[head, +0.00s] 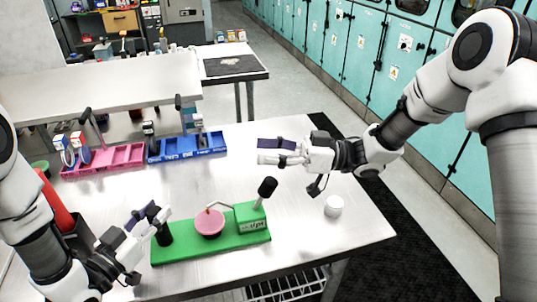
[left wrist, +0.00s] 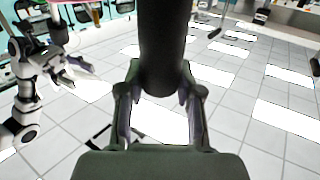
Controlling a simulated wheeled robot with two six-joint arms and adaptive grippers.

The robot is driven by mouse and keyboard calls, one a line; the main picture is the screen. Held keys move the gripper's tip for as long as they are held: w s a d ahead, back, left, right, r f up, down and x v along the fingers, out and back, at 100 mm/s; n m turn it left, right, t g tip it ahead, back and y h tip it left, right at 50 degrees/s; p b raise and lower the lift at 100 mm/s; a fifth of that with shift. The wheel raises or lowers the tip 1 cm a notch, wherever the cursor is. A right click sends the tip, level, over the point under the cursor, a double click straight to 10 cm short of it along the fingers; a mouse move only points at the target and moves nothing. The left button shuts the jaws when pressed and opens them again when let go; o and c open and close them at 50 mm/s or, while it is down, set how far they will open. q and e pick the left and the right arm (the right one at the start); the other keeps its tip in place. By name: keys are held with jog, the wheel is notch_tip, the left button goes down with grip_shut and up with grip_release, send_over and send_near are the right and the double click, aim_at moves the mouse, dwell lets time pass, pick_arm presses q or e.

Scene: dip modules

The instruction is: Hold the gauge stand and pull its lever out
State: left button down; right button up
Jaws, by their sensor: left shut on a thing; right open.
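The gauge stand has a green base (head: 190,247) lying flat near the front of the metal table. It carries a black post (head: 164,237) at its left end, a pink round dish (head: 208,222) in the middle and a green block (head: 250,216) at its right end. A lever with a black knob (head: 267,187) tilts up to the right from the block. My left gripper (head: 150,215) is shut on the black post, which stands between its fingers in the left wrist view (left wrist: 162,60). My right gripper (head: 275,152) is open and empty, behind and above the lever knob, apart from it.
A white cup-like object (head: 333,206) stands right of the stand. A pink tray (head: 118,157) and a blue tray (head: 210,142) lie at the back left. A red object (head: 56,207) stands at the left near my left arm. The table between stand and trays is clear.

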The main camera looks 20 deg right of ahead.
jog(key=w, duration=0.1)
jog(key=w+t+h, duration=0.1)
jog(key=w+t, duration=0.1)
jog(key=shift+w+d+f, duration=0.1)
jog(key=shift+f, duration=0.2)
grip_shut()
jog(key=w+d+m+t+h, duration=0.3)
jog(key=w+d+h, duration=0.9)
jog(key=w+h, duration=0.45)
jog(key=s+a+r+n+g+y, duration=0.1)
jog(key=s+a+r+n+g, duration=0.15)
jog(key=s+a+g, duration=0.45)
jog(key=s+a+r+n+g+y, duration=0.1)
jog(key=s+a+r+n+g, duration=0.15)
jog(key=s+a, duration=0.7)
send_over(263, 195)
jog(key=w+a, duration=0.3)
jog(key=a, duration=0.1)
notch_tip(263, 195, down, 9)
jog(key=shift+m+g, duration=0.3)
jog(key=shift+g, duration=0.15)
jog(key=shift+s+d+f, duration=0.1)
jog(key=shift+d+f, duration=0.2)
jog(key=shift+d, duration=0.3)
jog(key=shift+s+d+f, duration=0.1)
jog(key=shift+d+f, duration=0.2)
jog(key=shift+d, duration=0.3)
jog(key=shift+s+d+f, duration=0.1)
jog(key=shift+d+f, duration=0.2)
jog(key=shift+d, duration=0.3)
